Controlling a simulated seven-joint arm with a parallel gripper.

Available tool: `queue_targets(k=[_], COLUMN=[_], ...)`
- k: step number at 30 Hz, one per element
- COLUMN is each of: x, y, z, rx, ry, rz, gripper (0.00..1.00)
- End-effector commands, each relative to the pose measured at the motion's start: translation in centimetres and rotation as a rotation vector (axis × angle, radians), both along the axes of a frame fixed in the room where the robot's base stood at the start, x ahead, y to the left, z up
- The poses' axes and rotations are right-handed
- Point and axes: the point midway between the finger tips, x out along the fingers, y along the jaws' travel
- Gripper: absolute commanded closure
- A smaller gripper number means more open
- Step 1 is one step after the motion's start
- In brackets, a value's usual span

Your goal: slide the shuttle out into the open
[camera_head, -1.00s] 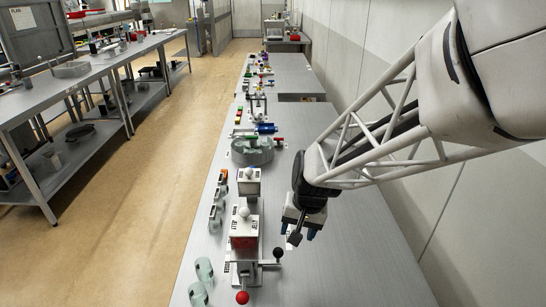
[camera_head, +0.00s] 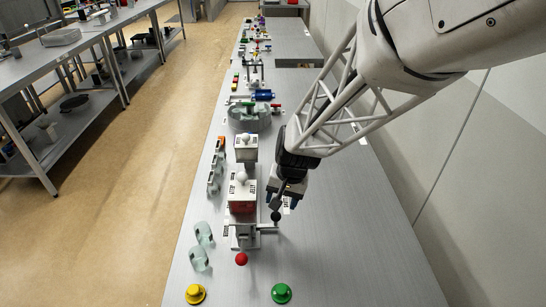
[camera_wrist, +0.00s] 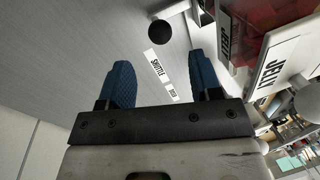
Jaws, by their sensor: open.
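A white box labelled JELLY with red sides (camera_head: 241,204) and a white ball on top stands on a pale base (camera_head: 243,236). It is at the right edge of the wrist view (camera_wrist: 275,62). A rod with a black ball knob (camera_head: 276,216) sticks out to the right of the base; the knob shows beyond my fingers in the wrist view (camera_wrist: 159,33). A SHUTTLE label (camera_wrist: 156,63) lies on the table near the knob. I cannot tell which part is the shuttle itself. My gripper (camera_head: 281,203) is open and empty, its blue fingers (camera_wrist: 160,76) apart, close to the knob.
A red ball (camera_head: 241,259) is in front of the base. A yellow button (camera_head: 195,293) and a green button (camera_head: 281,293) stand nearer. A second white-knobbed box (camera_head: 246,147) is behind. The table's right side is clear.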

Motion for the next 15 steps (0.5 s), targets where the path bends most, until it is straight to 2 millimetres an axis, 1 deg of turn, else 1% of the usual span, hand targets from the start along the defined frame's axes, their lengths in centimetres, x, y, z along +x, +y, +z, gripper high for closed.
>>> queue_targets(k=[5, 15], x=[0.0, 0.1], y=[0.3, 1.0], z=[-1.5, -5.2], rx=[-0.001, -0.001], ry=[0.001, 0.002], rz=[0.000, 0.001], gripper=[0.42, 0.42])
